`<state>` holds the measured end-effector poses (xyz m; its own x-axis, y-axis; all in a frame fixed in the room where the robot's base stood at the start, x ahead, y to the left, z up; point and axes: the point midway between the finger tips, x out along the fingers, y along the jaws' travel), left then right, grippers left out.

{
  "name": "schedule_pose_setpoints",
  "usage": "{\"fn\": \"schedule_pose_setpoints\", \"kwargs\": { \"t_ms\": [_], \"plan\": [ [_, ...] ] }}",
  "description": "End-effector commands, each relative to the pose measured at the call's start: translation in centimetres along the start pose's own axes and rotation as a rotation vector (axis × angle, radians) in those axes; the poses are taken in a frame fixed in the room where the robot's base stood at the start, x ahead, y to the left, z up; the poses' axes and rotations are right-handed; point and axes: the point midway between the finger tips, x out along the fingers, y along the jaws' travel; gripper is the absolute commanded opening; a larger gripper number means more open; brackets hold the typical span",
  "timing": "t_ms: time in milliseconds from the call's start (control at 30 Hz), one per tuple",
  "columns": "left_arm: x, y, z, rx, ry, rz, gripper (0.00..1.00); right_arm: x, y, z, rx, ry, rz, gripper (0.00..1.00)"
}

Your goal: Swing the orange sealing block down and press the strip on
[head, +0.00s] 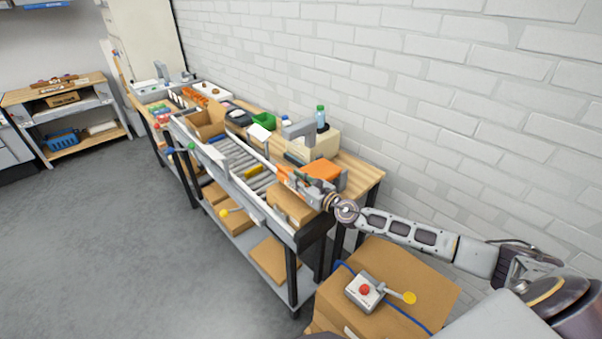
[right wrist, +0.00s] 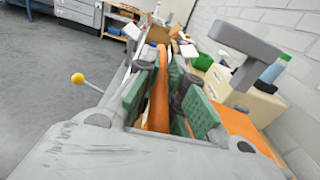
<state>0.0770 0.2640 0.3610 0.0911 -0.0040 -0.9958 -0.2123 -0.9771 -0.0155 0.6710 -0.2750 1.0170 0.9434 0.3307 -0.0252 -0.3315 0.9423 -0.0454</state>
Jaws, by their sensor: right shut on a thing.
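My right gripper (head: 289,176) is at the near end of the roller conveyor, just above a cardboard box (head: 290,205). In the right wrist view its green-padded fingers (right wrist: 162,85) are shut on an upright orange piece (right wrist: 158,105), which looks like the orange sealing block. A larger orange surface (head: 322,169) lies just right of the gripper; it also shows at the lower right of the right wrist view (right wrist: 245,128). I cannot tell whether the two orange parts are joined. The strip cannot be made out. My left gripper is not in view.
A beige machine with a grey arm (head: 299,129) stands behind the orange parts, beside a green-capped bottle (head: 320,118). A control box with a red button (head: 364,291) sits on a large carton (head: 400,268). Grey floor (head: 90,230) left of the conveyor is clear.

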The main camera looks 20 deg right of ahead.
Motion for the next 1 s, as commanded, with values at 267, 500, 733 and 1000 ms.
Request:
{"fn": "schedule_pose_setpoints", "kwargs": {
  "t_ms": [267,500,733,1000],
  "plan": [
    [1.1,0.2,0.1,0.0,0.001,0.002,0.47,0.1,0.8,-2.2,0.012,0.006,0.001,0.0],
    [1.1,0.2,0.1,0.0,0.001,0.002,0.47,0.1,0.8,-2.5,0.015,0.006,0.001,0.0],
    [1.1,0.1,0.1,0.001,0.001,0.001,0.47,0.1,0.9,-2.5,0.016,0.005,0.0,0.0],
    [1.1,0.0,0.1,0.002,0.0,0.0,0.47,0.1,0.8,-2.3,0.012,0.003,0.0,0.35]
  ]
}}
